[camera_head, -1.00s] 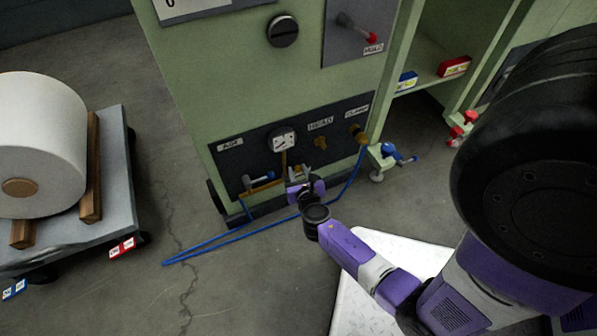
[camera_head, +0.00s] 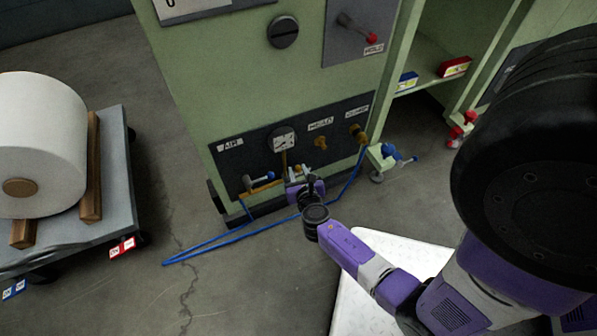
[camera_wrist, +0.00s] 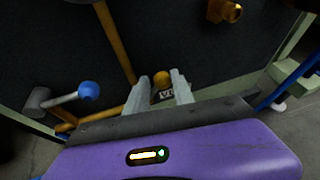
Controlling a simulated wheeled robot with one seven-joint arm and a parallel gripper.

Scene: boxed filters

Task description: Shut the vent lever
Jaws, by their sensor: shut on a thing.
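The vent lever's yellow knob (camera_wrist: 162,79) stands between my two grey fingers in the wrist view. A partly hidden label starting with V (camera_wrist: 167,94) is just behind it. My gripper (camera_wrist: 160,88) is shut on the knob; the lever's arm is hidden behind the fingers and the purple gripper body. In the head view my gripper (camera_head: 299,175) is low at the dark valve panel (camera_head: 229,165), below the round gauge (camera_head: 284,139). The lever's angle cannot be told.
A blue-tipped valve lever (camera_wrist: 88,91) is left of my gripper, on the yellow pipework. A brass fitting (camera_wrist: 224,11) sits above right. A blue hose (camera_head: 215,243) loops over the floor. A cart with a white roll (camera_head: 38,140) stands at the left.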

